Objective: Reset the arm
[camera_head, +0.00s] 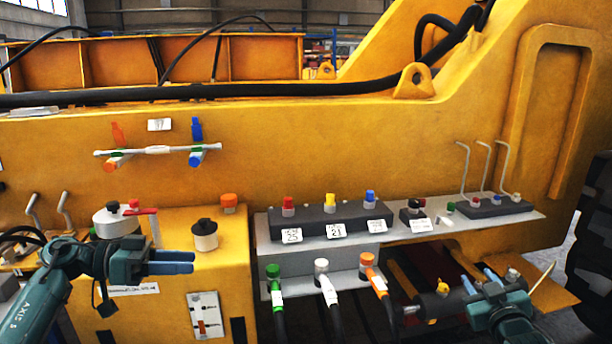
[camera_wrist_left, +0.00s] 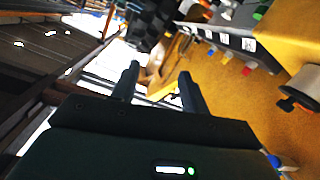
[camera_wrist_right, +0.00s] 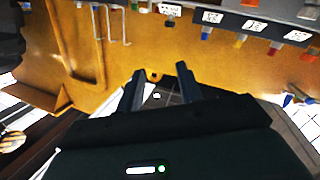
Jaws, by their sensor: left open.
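My left gripper (camera_head: 190,262) is in front of the yellow box at the lower left of the head view, its blue fingers pointing right. In the left wrist view its two fingers (camera_wrist_left: 158,72) stand apart with nothing between them. My right gripper (camera_head: 479,279) is at the lower right of the head view, below the grey shelf, its fingers pointing up and left. In the right wrist view its fingers (camera_wrist_right: 160,70) are apart and empty. Neither gripper visibly holds anything.
A grey shelf (camera_head: 420,232) carries dark blocks with coloured knobs. Green, white and orange plugs (camera_head: 369,262) with hanging cables are below it. A white-and-black knob (camera_head: 205,238) and a white cylinder with a red handle (camera_head: 115,224) stand on the yellow box. A dark tyre (camera_head: 597,225) is at right.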

